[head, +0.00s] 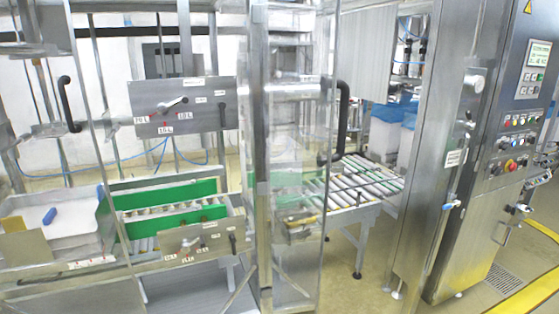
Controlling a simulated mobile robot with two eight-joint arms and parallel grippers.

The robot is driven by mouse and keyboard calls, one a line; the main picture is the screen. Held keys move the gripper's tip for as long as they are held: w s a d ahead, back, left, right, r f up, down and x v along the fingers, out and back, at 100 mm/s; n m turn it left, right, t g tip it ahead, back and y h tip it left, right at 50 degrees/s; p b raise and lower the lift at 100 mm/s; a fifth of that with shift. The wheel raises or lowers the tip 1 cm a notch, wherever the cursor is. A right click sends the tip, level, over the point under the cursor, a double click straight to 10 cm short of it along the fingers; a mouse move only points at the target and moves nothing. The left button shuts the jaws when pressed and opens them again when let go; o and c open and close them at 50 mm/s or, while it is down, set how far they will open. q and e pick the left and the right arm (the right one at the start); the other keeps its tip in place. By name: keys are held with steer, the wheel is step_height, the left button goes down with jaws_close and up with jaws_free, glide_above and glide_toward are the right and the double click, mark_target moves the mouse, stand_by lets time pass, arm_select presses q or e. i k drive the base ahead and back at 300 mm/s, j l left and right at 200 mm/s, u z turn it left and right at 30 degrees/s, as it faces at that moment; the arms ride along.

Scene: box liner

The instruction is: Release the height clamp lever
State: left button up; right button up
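A steel panel (183,104) hangs at upper left behind the clear guard. It carries a silver lever with a black grip (173,103), red marks with small labels around it, and a small dark lever (222,115) hanging down at its right end. A lower steel panel (205,244) has a similar silver lever (187,244) and a small dark lever (232,243) pointing down at its right end. The labels are too small to tell which lever is the height clamp. Neither of my grippers is in view.
A clear door with a black handle (343,120) stands in the middle. Another black handle (68,103) is at left. Green guides (165,195) and a roller conveyor (355,180) lie behind. A control cabinet (500,150) stands at right. Open floor shows at lower right.

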mark_target(221, 104)
steer(key=i+l+u, duration=0.1)
steer(key=u, duration=0.3)
steer(key=l+u, duration=0.2)
steer(key=u, duration=0.2)
steer(key=i+l+u, duration=0.1)
steer(key=l, duration=0.25)
steer(key=i+l+u, duration=0.15)
steer(key=l, duration=0.2)
steer(key=l+u, duration=0.1)
steer(key=l, duration=0.25)
steer(key=i+l, duration=0.1)
steer(key=l, duration=0.35)
steer(key=i+l, duration=0.1)
steer(key=l, duration=0.35)
steer(key=j+z, duration=0.15)
steer(key=j, duration=0.5)
steer(key=k+j+z, duration=0.15)
steer(key=j, duration=0.8)
steer(key=i+j+z, duration=0.15)
steer(key=j, duration=0.25)
steer(key=i+j, duration=0.1)
steer(key=i, duration=0.8)
steer(key=j+z, duration=0.05)
